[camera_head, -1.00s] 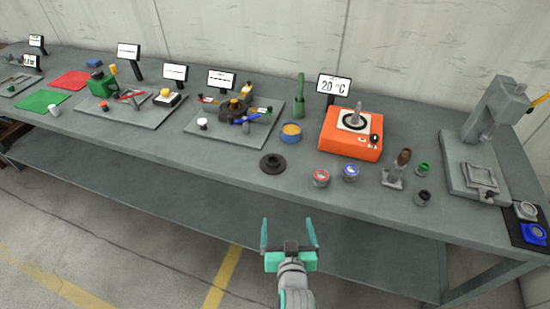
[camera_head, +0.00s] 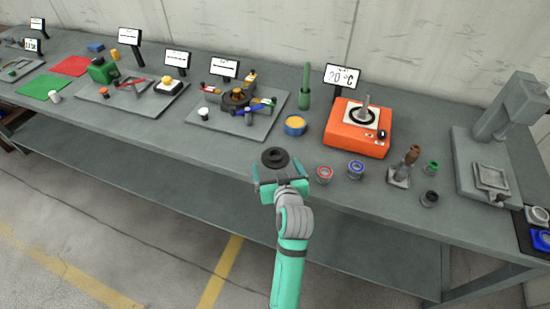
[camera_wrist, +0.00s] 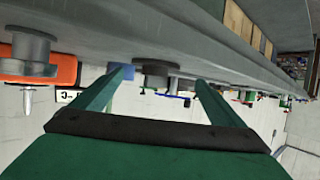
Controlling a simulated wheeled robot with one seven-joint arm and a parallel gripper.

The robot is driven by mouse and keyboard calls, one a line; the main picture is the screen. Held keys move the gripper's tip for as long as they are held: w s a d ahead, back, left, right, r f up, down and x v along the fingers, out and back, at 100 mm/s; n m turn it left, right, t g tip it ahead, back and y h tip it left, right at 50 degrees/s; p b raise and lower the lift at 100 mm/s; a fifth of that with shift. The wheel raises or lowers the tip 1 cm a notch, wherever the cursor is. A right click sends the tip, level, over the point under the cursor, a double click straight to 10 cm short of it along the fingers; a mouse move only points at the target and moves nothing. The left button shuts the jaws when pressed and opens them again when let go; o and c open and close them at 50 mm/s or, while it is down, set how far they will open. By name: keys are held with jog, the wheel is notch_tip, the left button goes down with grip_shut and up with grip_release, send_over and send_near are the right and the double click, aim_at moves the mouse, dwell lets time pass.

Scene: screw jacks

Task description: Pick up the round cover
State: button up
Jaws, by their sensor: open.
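The round cover appears to be the dark, stepped disc (camera_head: 274,157) with a raised hub, lying near the front edge of the bench. In the wrist view, which is upside down, the same dark disc (camera_wrist: 156,68) shows between the fingers, beyond their tips. My gripper (camera_head: 280,175) is open and empty at the front edge, just in front of the disc, with one finger to either side. In the wrist view my gripper's fingers (camera_wrist: 164,80) point along the bench surface. I cannot tell whether a finger touches the disc.
Red-ringed (camera_head: 324,174) and blue-ringed (camera_head: 356,169) small jars stand close to the right. A blue tin with a yellow top (camera_head: 295,124) is behind the disc. An orange heater (camera_head: 352,133) stands behind the jars. Bench left of the disc is clear.

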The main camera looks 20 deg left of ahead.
aim_at(274, 152)
jog(key=shift+w+d+r+x, duration=0.1)
jog(key=shift+d+x, duration=0.05)
jog(key=shift+x, duration=0.75)
jog(key=shift+w+d+r+x, duration=0.1)
jog(key=shift+x, duration=0.85)
jog(key=shift+w+d+r+x, duration=0.1)
jog(key=shift+w+d+x, duration=0.05)
jog(key=shift+x, duration=0.75)
jog(key=shift+c, duration=0.6)
jog(key=c, duration=1.2)
jog(key=shift+c, duration=0.2)
